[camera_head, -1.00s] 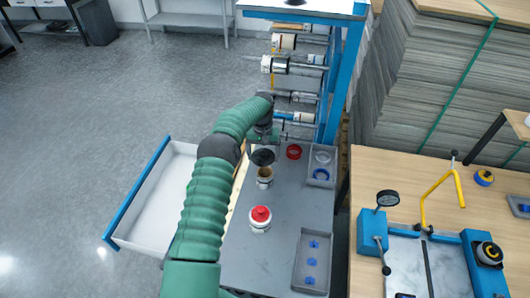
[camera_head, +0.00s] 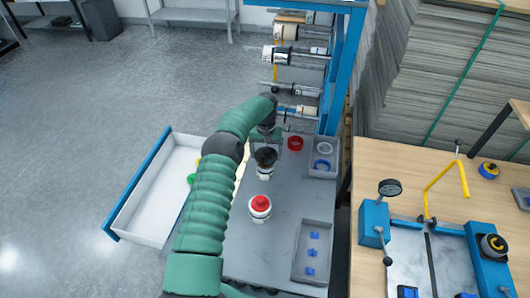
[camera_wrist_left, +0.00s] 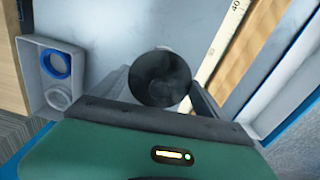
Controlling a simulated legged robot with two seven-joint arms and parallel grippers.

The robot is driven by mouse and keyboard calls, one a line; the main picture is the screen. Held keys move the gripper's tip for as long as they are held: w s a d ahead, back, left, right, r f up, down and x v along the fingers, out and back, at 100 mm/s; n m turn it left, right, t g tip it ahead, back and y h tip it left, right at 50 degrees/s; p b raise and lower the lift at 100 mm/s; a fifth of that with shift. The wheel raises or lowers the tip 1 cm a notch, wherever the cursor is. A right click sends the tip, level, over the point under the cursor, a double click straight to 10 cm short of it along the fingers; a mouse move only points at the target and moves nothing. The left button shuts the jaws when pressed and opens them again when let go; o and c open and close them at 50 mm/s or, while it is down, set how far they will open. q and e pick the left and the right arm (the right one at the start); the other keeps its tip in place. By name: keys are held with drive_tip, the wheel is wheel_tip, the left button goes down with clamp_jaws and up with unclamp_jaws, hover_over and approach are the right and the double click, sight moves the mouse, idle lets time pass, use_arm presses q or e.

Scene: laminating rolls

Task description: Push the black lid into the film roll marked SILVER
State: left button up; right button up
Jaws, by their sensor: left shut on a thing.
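The black lid (camera_head: 265,157) is between the fingers of my left gripper (camera_head: 267,146), which is shut on it. The lid sits over the top of a pale film roll (camera_head: 264,174) standing on the grey table. Whether it is seated in the roll or only resting on it, I cannot tell. In the left wrist view the lid (camera_wrist_left: 160,78) is a dark round disc between the finger ends and hides the roll. Another white roll (camera_head: 259,213) with a red lid (camera_head: 260,202) stands nearer. No marking is readable. My right gripper is not in view.
A red ring (camera_head: 295,143) lies behind the roll. A grey tray (camera_head: 324,175) holds a white and a blue ring. Another tray (camera_head: 301,272) holds blue pieces. An open white drawer (camera_head: 150,205) is at left; a blue rack (camera_head: 345,70) stands behind.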

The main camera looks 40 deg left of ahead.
sight(264, 173)
use_arm(q)
drive_tip(key=shift+d+f, duration=0.1)
drive_tip(key=shift+f, duration=0.35)
drive_tip(key=shift+a+f+b, duration=0.2)
drive_tip(key=shift+f+b, duration=0.2)
drive_tip(key=shift+f, duration=0.2)
drive_tip(key=shift+a+f+b, duration=0.2)
drive_tip(key=shift+f+b, duration=0.2)
drive_tip(key=shift+f, duration=0.2)
drive_tip(key=shift+d+f+b, duration=0.15)
drive_tip(key=shift+f+b, duration=0.15)
drive_tip(key=shift+s+d, duration=0.1)
drive_tip(key=shift+d, duration=0.05)
drive_tip(key=shift+s+f, duration=0.1)
drive_tip(key=shift+f, duration=0.05)
drive_tip(key=o, duration=1)
drive_tip(key=shift+o, duration=1.2)
drive_tip(key=shift+f, duration=0.1)
drive_tip(key=shift+w+a, duration=0.2)
